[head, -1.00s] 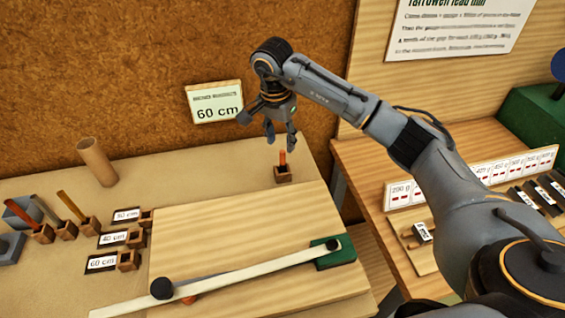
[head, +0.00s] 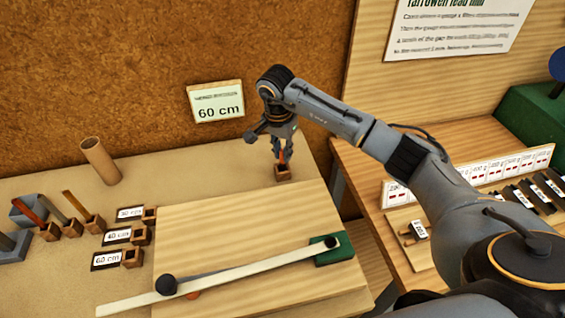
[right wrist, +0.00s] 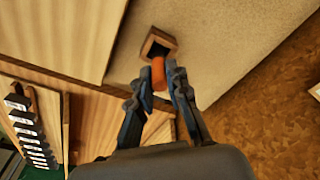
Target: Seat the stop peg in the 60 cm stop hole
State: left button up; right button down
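The orange-red stop peg (right wrist: 158,74) stands in a small square wooden holder (head: 283,172) behind the board's far edge. My right gripper (head: 281,152) points down over it. In the right wrist view its two fingers (right wrist: 160,80) press in on both sides of the peg, whose lower end is at the holder's opening (right wrist: 158,45). The wooden socket beside the 60 cm label (head: 131,258) looks empty and is the nearest in a column of labelled sockets. My left gripper is not in view.
Several coloured sticks stand in holders (head: 72,228) at left, near a cardboard tube (head: 101,160). A 60 cm sign (head: 216,102) hangs behind. A weights table is at right.

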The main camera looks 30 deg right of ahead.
dwell(0.3)
jog(key=shift+w+r+b, duration=0.1)
jog(key=shift+r+b, duration=0.3)
jog(key=shift+r, duration=0.1)
notch_tip(320, 180, up, 2)
jog(key=shift+b, duration=0.65)
jog(key=s+a+r+b, duration=0.2)
jog(key=s+a+r, duration=0.5)
jog(key=s+r, duration=0.3)
jog(key=shift+s, duration=1.2)
jog(key=shift+a, duration=0.1)
